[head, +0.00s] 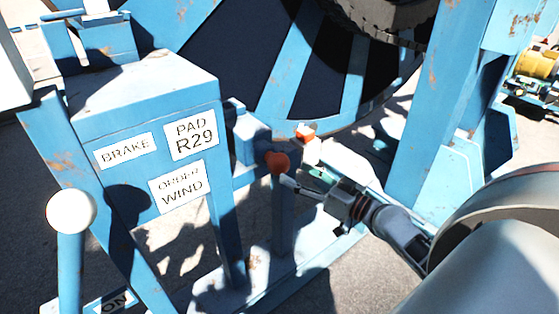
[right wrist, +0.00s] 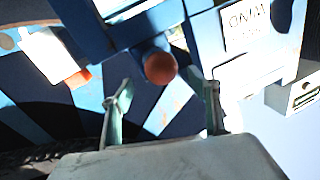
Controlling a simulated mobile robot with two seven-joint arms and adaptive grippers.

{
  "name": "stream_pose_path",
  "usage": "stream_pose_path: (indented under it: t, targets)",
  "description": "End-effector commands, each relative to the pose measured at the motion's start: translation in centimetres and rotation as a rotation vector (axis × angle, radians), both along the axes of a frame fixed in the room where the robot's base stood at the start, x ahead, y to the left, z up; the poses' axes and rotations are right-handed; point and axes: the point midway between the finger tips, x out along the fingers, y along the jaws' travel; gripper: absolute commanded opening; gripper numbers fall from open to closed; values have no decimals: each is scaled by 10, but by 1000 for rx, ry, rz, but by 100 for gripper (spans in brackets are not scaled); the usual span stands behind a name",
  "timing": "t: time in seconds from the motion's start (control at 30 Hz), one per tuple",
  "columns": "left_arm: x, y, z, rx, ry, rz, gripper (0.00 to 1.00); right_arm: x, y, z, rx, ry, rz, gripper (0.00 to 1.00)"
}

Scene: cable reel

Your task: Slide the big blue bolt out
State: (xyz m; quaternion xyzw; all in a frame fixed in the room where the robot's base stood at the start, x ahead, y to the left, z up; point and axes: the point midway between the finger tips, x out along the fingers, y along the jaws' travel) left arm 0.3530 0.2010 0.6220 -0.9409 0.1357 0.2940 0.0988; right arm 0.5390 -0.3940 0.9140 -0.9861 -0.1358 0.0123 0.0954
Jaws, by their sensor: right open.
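A round orange-red knob (head: 277,162) sits at the end of what looks like the blue bolt, on the blue frame beside the brake box. In the right wrist view the knob (right wrist: 160,68) faces me, with a short blue shaft (right wrist: 150,46) behind it. My right gripper (head: 302,178) is close to the knob in the head view. Its two fingers are apart and empty in the right wrist view (right wrist: 163,103), with the knob beyond and between them, apart from both. How far the shaft runs into the frame is hidden. My left gripper is not in view.
A blue brake box (head: 85,125) with white labels stands left of the knob. A lever with a white ball (head: 70,212) is at front left. A white-and-orange piece (head: 309,147) hangs behind the knob. The large blue reel (head: 285,85) and a blue post (head: 425,100) stand behind.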

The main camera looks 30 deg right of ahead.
Motion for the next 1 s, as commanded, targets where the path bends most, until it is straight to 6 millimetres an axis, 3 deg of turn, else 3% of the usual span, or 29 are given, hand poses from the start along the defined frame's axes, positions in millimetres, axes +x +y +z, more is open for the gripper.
stream_pose_path:
  t: [0.43, 0.87, 1.0]
  targets:
    - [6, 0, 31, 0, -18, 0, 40, 57, 17, 2, 2, -1, 0, 61]
    - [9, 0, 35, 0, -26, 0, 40, 68, 21, -1, 0, 2, 1, 61]
    - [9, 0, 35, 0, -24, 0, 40, 67, 21, -1, 0, 2, 1, 30]
